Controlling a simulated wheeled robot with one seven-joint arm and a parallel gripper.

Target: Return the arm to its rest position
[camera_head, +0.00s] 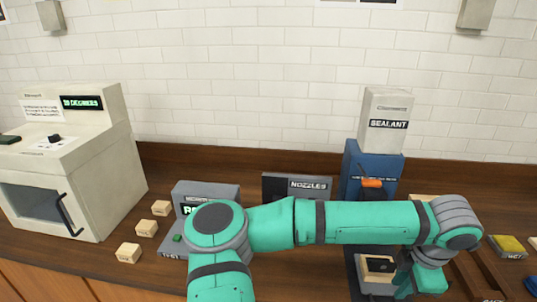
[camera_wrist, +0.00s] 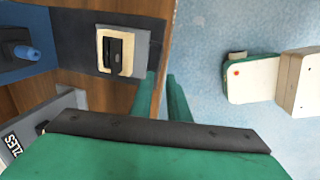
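My teal arm stretches across the front of the bench in the head view, from the lower middle to the right. My gripper (camera_head: 408,286) hangs down at its far end, beside the sealant station. In the wrist view the two teal fingers of my gripper (camera_wrist: 161,82) stand a little apart with nothing visible between them. A pale wooden block with a black insert (camera_head: 378,265) sits on the station's grey base, left of my gripper. The block also shows in the wrist view (camera_wrist: 103,50), apart from the fingers.
The blue sealant station (camera_head: 353,165) stands behind my arm. A nozzle box (camera_head: 280,186) and a grey labelled machine (camera_head: 190,200) are partly hidden by it. Several small wooden blocks (camera_head: 146,228) lie near the white oven (camera_head: 85,165). A yellow-topped item (camera_head: 508,245) lies at the right.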

